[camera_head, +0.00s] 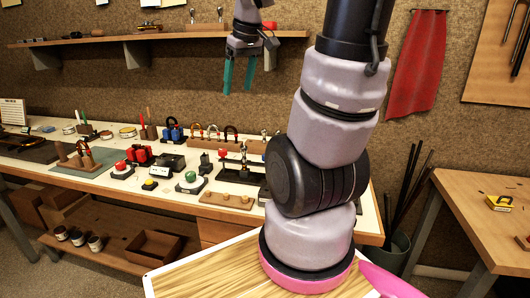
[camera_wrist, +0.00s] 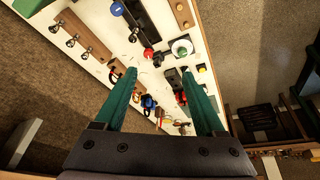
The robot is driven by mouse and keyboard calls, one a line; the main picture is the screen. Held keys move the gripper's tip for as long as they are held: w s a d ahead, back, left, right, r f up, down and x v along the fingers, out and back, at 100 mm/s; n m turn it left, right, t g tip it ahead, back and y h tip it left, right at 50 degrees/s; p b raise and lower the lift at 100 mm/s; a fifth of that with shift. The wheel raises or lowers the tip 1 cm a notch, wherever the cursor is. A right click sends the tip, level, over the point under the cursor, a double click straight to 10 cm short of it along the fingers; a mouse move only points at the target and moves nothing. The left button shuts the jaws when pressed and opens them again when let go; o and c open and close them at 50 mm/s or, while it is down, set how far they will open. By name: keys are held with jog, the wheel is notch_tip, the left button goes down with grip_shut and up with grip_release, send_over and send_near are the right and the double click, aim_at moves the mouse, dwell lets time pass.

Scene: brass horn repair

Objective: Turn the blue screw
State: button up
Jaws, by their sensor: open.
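My gripper (camera_head: 239,78) is open and empty, its two green fingers pointing down, high above the workbench (camera_head: 170,205). In the wrist view the gripper (camera_wrist: 158,72) shows its fingers spread over the bench top. A small blue knob-like part (camera_wrist: 117,9) is near the top edge of that view, by a black base. Another blue object (camera_wrist: 148,102) shows between the fingers. In the head view a blue block-like piece (camera_head: 173,131) stands toward the bench's back. I cannot tell which of these blue parts is the screw; my arm hides part of the bench's right end.
Several small fixtures crowd the bench, including a green button (camera_head: 190,178), red pieces (camera_head: 139,154) and a wooden block with pegs (camera_head: 228,200). A wall shelf (camera_head: 165,37) runs behind. A second table (camera_head: 480,215) stands at right. The air around my gripper looks free.

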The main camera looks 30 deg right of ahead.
jog(key=w+d+f+n+g, duration=0.5)
jog(key=d+f+n, duration=0.4)
jog(key=d+f, duration=0.55)
jog(key=shift+t, duration=0.5)
jog(key=f, duration=0.4)
jog(key=w+a+f, duration=0.1)
jog(key=f, duration=0.6)
jog(key=shift+w+a+f, duration=0.2)
jog(key=shift+a+f, duration=0.1)
jog(key=shift+f, duration=0.05)
grip_shut()
